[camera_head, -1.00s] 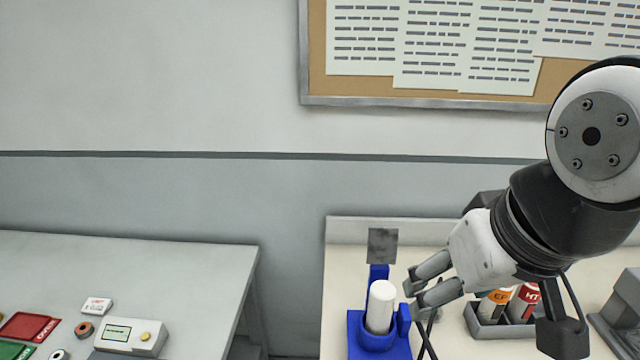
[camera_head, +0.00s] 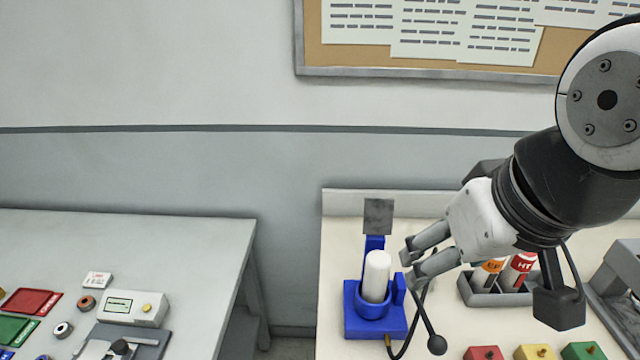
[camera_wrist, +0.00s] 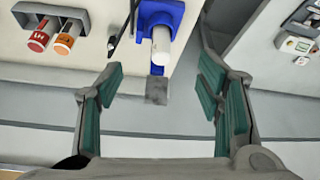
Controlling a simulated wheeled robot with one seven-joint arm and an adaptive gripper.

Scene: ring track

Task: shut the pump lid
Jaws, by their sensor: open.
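The blue pump (camera_head: 362,326) stands on the right-hand table with a white cylinder (camera_head: 376,277) upright in it. Its lid appears to be the grey square plate (camera_head: 378,216), standing raised behind the cylinder. My gripper (camera_head: 408,265) is open and empty, just right of the cylinder in the picture and apart from it. In the wrist view the pump (camera_wrist: 176,12), white cylinder (camera_wrist: 161,46) and grey lid (camera_wrist: 156,91) show at top centre. The lid appears between the open fingers (camera_wrist: 161,68) there; I cannot tell its depth from them.
A rack (camera_head: 486,297) with orange and red capped bottles stands right of the pump. Red, yellow and green blocks (camera_head: 536,352) sit at the front. A gap separates the left table (camera_head: 190,235).

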